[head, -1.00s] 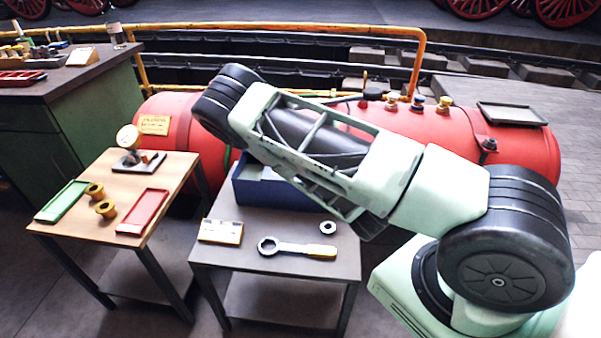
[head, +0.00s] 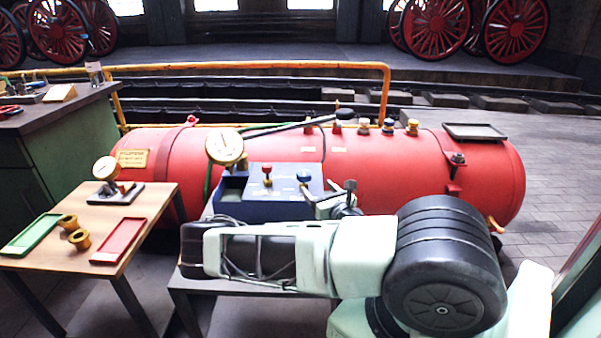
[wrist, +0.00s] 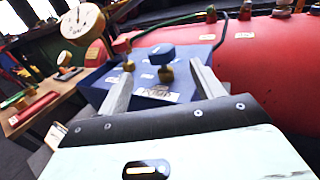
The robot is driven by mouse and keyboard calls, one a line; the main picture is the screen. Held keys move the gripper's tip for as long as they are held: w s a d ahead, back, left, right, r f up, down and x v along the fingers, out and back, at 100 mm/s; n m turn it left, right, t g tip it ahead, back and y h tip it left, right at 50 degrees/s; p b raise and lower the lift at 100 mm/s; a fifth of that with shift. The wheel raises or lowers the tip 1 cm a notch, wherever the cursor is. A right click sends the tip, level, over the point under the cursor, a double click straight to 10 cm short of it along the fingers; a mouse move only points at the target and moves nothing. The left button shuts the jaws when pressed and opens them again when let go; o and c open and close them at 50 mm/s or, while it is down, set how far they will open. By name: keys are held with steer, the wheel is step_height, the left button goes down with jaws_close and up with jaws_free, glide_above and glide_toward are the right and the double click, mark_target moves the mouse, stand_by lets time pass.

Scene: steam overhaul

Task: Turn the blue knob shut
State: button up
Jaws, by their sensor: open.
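The blue knob (head: 304,178) stands upright on the top of a blue box (head: 232,212), right of a red knob (head: 267,170). In the wrist view the blue knob (wrist: 160,56) sits on a brass stem above a white label, with the red knob (wrist: 122,48) to its left. My gripper (wrist: 162,70) is open and empty. Its two fingers point at the box, and the blue knob shows in the gap between them. In the head view my gripper (head: 314,195) is close by the knob. I cannot tell whether the fingers reach around it.
A round gauge (head: 225,147) stands at the box's back left. A red tank (head: 400,165) lies behind, with several small knobs on top. A wooden table (head: 150,205) at left holds a gauge, two brass fittings and green and red trays.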

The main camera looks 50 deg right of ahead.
mark_target(302, 170)
steer(key=x, duration=1.2)
steer(key=c, duration=1)
